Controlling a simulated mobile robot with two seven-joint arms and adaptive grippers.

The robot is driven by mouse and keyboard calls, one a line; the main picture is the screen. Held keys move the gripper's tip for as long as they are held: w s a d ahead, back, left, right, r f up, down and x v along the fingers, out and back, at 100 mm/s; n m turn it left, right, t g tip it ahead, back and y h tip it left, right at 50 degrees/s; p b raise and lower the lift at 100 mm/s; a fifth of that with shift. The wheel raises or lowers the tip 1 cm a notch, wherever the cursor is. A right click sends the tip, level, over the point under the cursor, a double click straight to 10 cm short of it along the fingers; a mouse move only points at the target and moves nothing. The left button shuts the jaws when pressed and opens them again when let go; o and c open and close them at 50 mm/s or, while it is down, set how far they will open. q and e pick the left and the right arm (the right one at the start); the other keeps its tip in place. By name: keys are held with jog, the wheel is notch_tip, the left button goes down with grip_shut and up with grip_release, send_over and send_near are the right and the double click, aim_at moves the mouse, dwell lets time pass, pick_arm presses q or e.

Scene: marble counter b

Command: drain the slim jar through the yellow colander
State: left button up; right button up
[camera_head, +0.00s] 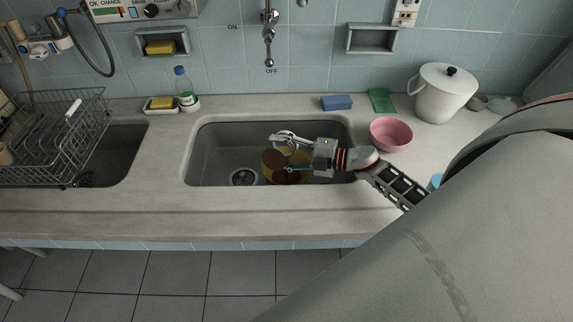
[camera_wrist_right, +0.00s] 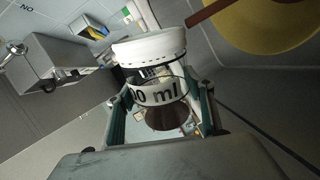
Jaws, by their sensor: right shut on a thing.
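The yellow colander (camera_head: 301,160) sits in the sink (camera_head: 215,150) to the right of the drain, partly hidden by my right gripper (camera_head: 283,152). Brown patches show at the colander in the head view; I cannot tell whether they are jar, contents or liquid. In the right wrist view the colander (camera_wrist_right: 270,25) is at the upper right, with a brown strip at its edge. My right gripper is shut on the slim jar (camera_wrist_right: 160,92), which has a white end, a clear band marked in ml and brown below. My left gripper is not in view.
A soap bottle (camera_head: 186,89) and dish rack (camera_head: 62,135) are left. The tap (camera_head: 268,35) hangs above the sink.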

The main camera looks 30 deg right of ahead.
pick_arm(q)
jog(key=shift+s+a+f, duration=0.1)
pick_arm(e)
jog(key=shift+w+r, duration=0.1)
pick_arm(q)
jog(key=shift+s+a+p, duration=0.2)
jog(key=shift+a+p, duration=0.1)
jog(key=shift+p, duration=0.15)
pick_arm(e)
jog(key=shift+w+d+r+m, duration=0.2)
jog(key=shift+d+r+m, duration=0.15)
jog(key=shift+m, duration=0.25)
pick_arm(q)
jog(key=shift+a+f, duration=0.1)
pick_arm(e)
jog(key=shift+w+d+m, duration=0.1)
jog(key=shift+d+m, duration=0.05)
jog(key=shift+m, duration=0.25)
